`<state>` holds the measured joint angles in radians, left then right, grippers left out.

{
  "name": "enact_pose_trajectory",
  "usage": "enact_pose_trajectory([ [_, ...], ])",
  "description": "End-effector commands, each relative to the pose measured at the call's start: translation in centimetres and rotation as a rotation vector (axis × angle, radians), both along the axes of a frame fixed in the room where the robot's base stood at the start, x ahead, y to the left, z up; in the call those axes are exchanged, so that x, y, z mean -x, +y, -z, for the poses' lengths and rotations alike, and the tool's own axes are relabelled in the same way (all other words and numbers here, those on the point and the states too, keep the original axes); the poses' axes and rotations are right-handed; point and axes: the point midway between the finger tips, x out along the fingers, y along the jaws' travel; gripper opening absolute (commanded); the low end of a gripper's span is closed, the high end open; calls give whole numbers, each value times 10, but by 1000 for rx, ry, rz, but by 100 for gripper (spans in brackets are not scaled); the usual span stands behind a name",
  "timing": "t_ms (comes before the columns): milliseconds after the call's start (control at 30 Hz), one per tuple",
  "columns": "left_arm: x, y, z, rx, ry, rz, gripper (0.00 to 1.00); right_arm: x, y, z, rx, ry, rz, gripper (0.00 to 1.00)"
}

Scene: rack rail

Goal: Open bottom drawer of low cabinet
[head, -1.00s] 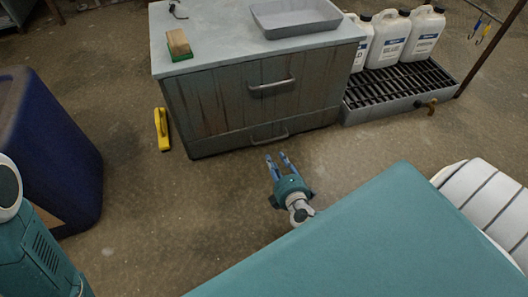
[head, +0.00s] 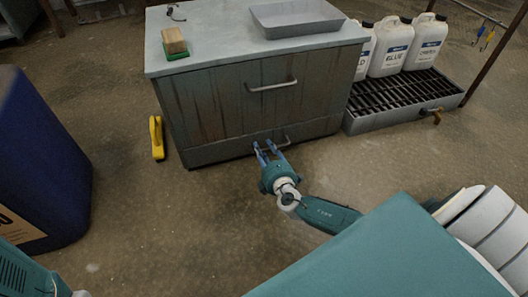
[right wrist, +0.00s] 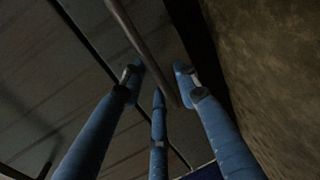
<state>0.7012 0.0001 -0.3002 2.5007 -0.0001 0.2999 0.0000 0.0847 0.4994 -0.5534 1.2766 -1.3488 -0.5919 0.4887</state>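The low cabinet (head: 200,105) is grey with worn, streaked fronts. Its bottom drawer (head: 212,151) is a low panel near the floor and looks closed. The drawer's bar handle (head: 287,138) is partly hidden by my right gripper (head: 264,144), whose fingertips are at it. In the right wrist view, the handle bar (right wrist: 138,37) runs diagonally down between the blue fingers of my right gripper (right wrist: 158,76). The fingers are apart, with gaps beside the bar; contact is not clear. My left gripper is not in view.
The upper drawer's handle (head: 272,86) is above. A grey tray (head: 298,31) and a sponge block (head: 174,40) are on top. A yellow object (head: 157,137) stands left, near a blue bin (head: 45,150). White jugs (head: 391,48) stand on a grate (head: 400,100) at right. Floor before the cabinet is clear.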

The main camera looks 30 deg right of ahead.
Motion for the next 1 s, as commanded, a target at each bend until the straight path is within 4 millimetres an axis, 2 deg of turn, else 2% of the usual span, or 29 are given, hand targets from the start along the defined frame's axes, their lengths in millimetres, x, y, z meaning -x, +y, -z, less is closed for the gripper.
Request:
enact_pose_trajectory([
  [300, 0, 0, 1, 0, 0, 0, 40, -2, 0, 0, -1, 1, 0, 29],
  [433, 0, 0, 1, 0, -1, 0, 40, -2, 0, 0, -1, 1, 0, 3],
  [467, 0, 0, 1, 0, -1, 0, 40, -2, 0, 1, -1, 1, 0, 0],
  [767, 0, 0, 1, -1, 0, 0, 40, 1, 0, 2, -2, 3, 0, 0],
  [867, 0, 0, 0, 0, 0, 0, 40, 7, 1, 2, -1, 4, 0, 0],
  [1000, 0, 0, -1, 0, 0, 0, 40, 25, 6, 2, -2, 6, 0, 0],
])
